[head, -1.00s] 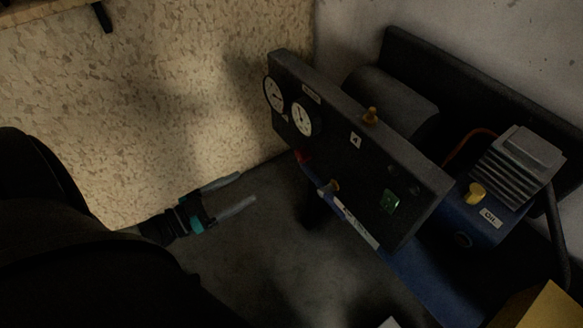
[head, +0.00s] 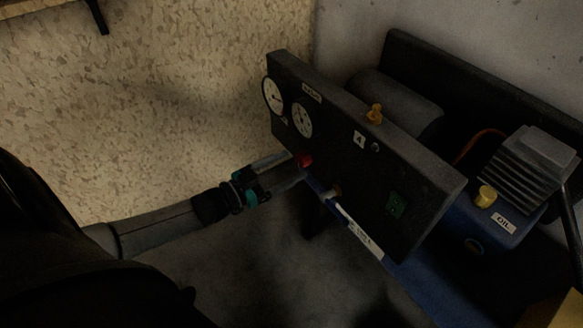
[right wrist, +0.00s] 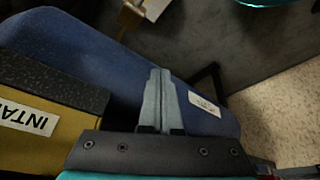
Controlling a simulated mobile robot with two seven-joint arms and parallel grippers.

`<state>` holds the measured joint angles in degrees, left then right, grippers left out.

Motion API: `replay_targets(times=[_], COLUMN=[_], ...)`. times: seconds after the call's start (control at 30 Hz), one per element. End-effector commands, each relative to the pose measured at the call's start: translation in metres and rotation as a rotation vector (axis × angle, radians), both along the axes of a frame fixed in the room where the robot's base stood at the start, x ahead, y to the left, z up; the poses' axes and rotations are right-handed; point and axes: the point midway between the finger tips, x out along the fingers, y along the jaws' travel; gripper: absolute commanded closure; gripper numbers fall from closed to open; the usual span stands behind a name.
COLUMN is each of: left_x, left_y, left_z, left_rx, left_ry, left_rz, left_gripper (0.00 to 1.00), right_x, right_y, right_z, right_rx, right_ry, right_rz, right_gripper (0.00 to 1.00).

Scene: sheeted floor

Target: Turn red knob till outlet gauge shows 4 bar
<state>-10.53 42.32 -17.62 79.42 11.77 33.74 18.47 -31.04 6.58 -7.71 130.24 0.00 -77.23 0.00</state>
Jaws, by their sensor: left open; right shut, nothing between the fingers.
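The red knob (head: 303,158) sits low on the left part of the black panel (head: 345,150). Two round white gauges, a left one (head: 273,97) and a right one (head: 302,120), are above it; their readings are too small to tell. My left gripper (head: 291,168) is open, with its fingertips close to the red knob from the left and below. Whether the fingers touch the knob I cannot tell. My right gripper (right wrist: 158,98) shows in the right wrist view, shut with nothing between its fingers, over the blue tank (right wrist: 100,65).
A compressor head with grey fins (head: 528,160) and a yellow oil cap (head: 486,196) stand at right.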

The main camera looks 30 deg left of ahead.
Motion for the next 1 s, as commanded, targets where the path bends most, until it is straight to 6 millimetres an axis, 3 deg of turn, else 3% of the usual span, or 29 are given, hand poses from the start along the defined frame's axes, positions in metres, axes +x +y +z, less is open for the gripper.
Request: replay_targets(times=[0.2, 0.53, 1.0], left_x=[0.0123, 0.0133, 0.0131], left_y=[-0.005, -0.0057, -0.0055], left_z=[0.0003, 0.0007, 0.0004], left_rx=[0.001, 0.001, 0.001], left_ry=[-0.001, -0.001, -0.001], left_rz=[0.0, 0.0, 0.0], left_gripper=[0.24, 0.25, 0.78], right_x=[-0.0003, -0.0003, -0.0004], right_y=[-0.0002, -0.0003, -0.0005], right_z=[0.0099, 0.012, 0.0117], right_rx=[0.002, 0.001, 0.001], right_ry=[-0.014, -0.016, -0.015], right_rz=[0.0, -0.001, -0.001], right_gripper=[1.0, 1.0, 1.0])
